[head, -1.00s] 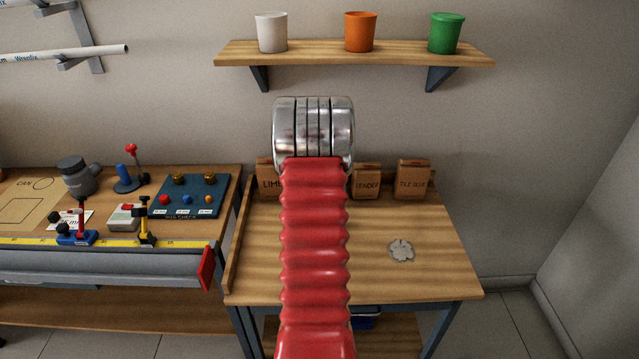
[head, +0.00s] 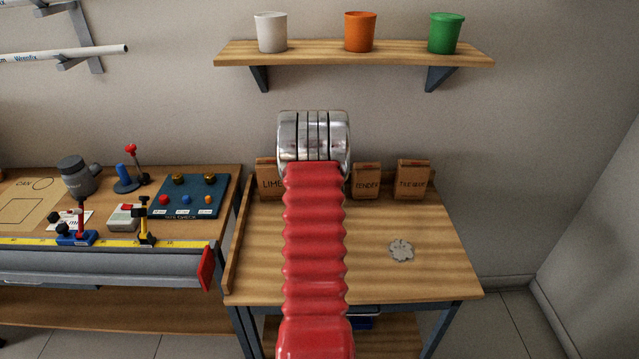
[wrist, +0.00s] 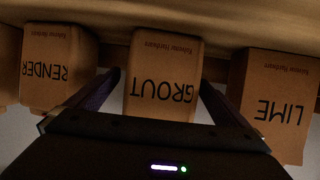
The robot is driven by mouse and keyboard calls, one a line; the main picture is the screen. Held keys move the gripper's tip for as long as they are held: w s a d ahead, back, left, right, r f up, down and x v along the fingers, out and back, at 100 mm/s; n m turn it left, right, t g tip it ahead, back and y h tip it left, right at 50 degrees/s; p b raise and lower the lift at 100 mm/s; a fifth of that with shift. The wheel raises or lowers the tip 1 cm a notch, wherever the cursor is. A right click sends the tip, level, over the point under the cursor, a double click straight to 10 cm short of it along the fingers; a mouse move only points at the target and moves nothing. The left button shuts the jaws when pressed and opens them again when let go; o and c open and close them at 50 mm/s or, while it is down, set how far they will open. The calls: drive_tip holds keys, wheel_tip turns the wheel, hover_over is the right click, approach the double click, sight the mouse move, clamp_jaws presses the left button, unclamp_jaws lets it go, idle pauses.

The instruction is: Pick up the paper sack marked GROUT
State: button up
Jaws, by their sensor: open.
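The brown paper sack marked GROUT (wrist: 163,80) shows in the middle of the wrist view, its lettering upside down. My gripper (wrist: 160,88) is open, with one dark finger on each side of the sack. I cannot tell whether either finger touches it. In the head view my red arm and its silver joint hide the GROUT sack and the gripper.
In the wrist view the RENDER sack (wrist: 60,72) is left of GROUT and the LIME sack (wrist: 275,100) right. The head view also shows a TILE GLUE sack (head: 412,180) at the back of the wooden bench (head: 400,285). A shelf (head: 350,54) with pots hangs above.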

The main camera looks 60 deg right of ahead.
drive_tip(key=shift+c, duration=0.3)
drive_tip(key=c, duration=1.9)
drive_tip(key=shift+d+r, duration=0.1)
drive_tip(key=shift+d, duration=0.05)
drive_tip(key=shift+c, duration=0.4)
